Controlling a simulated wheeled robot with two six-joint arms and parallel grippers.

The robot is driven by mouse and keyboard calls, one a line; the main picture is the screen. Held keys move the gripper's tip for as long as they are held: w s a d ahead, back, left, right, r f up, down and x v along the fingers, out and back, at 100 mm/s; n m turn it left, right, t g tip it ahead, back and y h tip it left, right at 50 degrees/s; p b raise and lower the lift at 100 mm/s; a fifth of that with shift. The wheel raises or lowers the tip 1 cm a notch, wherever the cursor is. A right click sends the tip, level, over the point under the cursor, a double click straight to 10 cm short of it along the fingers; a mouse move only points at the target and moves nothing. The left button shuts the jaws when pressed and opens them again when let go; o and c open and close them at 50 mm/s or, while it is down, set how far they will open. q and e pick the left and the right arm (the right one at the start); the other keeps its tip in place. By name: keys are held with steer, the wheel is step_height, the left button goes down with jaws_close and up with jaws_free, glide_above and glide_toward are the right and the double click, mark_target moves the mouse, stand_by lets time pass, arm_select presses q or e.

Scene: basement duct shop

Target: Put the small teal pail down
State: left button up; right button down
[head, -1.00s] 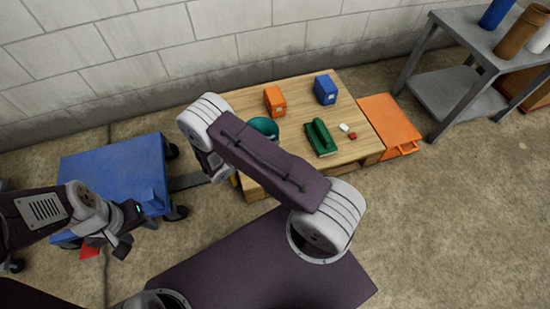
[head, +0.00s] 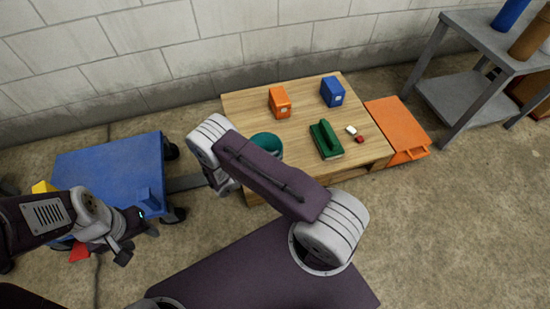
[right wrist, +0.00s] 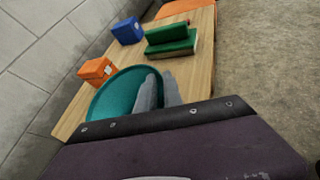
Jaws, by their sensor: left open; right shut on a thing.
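The small teal pail (head: 267,143) shows at the near left part of the wooden table (head: 305,120), partly behind my right arm. In the right wrist view the pail (right wrist: 112,98) is large, its open mouth facing up. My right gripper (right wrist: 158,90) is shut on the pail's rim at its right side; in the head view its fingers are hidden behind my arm. I cannot tell whether the pail's bottom touches the table. My left gripper (head: 124,252) is open and empty, over the floor by the blue cart.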

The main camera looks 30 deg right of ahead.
steer(key=shift+f, duration=0.35)
steer(key=c, duration=1.5)
jaws_free()
steer(key=shift+r, duration=0.15)
steer(key=p+v, duration=0.5)
steer(key=v, duration=0.7)
steer(key=s+r+m+y, duration=0.3)
steer(key=r+m+y, duration=0.1)
steer(key=r+m, duration=0.2)
steer(key=s+r+m+g+y, duration=0.1)
steer(key=s+r+m+y, duration=0.3)
steer(key=r+m, duration=0.2)
steer(key=s+r+m+g+y, duration=0.1)
steer(key=s+r+m+y, duration=0.2)
steer(key=r+m+y, duration=0.2)
steer(key=shift+s+d+r+m, duration=0.2)
steer(key=shift+d+r+m, duration=0.2)
steer(key=shift+m, duration=0.5)
